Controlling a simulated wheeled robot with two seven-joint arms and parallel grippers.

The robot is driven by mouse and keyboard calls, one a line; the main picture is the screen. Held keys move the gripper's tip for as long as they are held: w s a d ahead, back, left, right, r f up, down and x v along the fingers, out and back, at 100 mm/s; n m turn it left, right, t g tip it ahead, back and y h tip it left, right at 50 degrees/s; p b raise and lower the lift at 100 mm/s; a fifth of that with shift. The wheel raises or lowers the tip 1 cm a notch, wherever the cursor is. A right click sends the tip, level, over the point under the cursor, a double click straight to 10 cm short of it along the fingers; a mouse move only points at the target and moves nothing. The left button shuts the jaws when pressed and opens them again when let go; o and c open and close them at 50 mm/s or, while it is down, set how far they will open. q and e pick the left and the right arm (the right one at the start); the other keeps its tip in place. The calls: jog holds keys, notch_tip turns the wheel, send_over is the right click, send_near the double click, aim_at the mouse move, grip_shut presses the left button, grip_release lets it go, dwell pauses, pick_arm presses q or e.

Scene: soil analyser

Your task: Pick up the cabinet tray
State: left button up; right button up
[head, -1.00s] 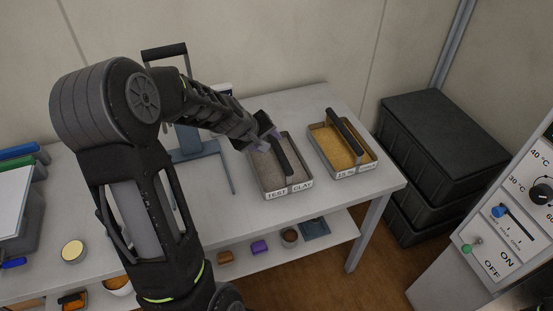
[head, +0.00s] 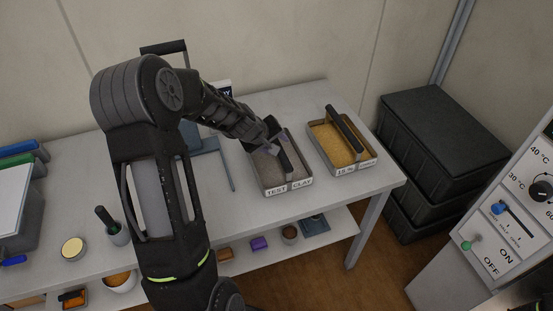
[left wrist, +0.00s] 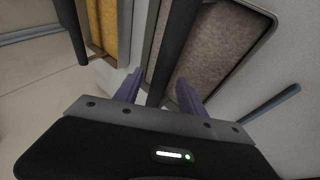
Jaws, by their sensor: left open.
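A grey tray labelled "TEST CLAY" (head: 286,189) stands on the table, filled with grey-brown material and spanned by a dark bar handle (head: 287,164). A second tray (head: 355,169) with yellow grain, a dark handle and a label only partly legible stands to its right. I cannot tell which one is called the cabinet tray. My left gripper (head: 274,146) is at the clay tray's handle. In the left wrist view, its purple fingers (left wrist: 158,92) are open, one on each side of the dark handle (left wrist: 173,55). My right gripper is not in view.
Black lidded crates (head: 440,135) are stacked right of the table. A control panel (head: 510,215) with a knob and switches is at the right edge. A grey stand (head: 205,147) is left of the clay tray. A lower shelf (head: 335,232) holds small items.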

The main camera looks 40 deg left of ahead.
pick_arm(q)
jog(key=shift+x, duration=0.9)
grip_shut()
jog(key=shift+r, duration=0.1)
dwell(1.0)
